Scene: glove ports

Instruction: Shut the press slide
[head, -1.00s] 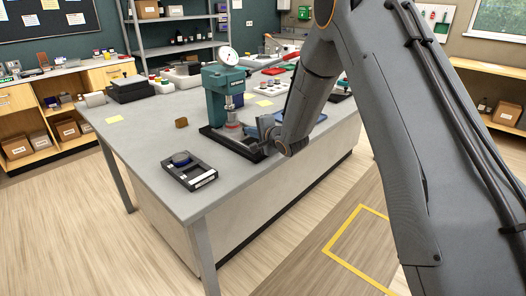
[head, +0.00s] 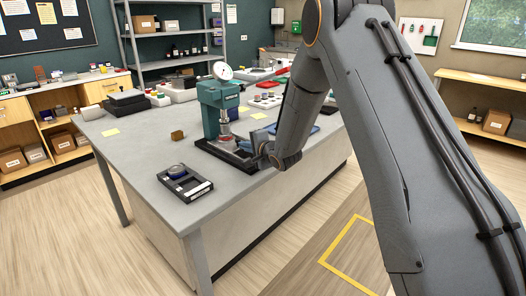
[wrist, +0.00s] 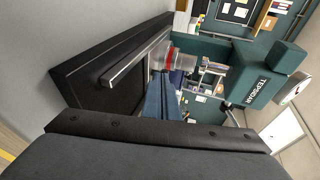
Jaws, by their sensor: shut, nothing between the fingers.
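The teal press (head: 217,107) with a round dial gauge stands upright on the grey bench. It also shows at the right of the wrist view (wrist: 262,78). Its low black base and slide (head: 226,152) reach toward the front edge of the bench. In the wrist view the black slide part (wrist: 125,68) has a bright metal edge, and a clear cylinder with a red ring (wrist: 176,60) sits beyond it. My gripper (head: 260,146) is at the right front end of the base. Its blue fingers (wrist: 162,98) are shut and empty, close beside the slide; contact cannot be told.
A black device with a blue round top (head: 184,182) lies at the front left of the bench (head: 140,150). Jars and trays stand at the back. The left bench surface is mostly clear.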

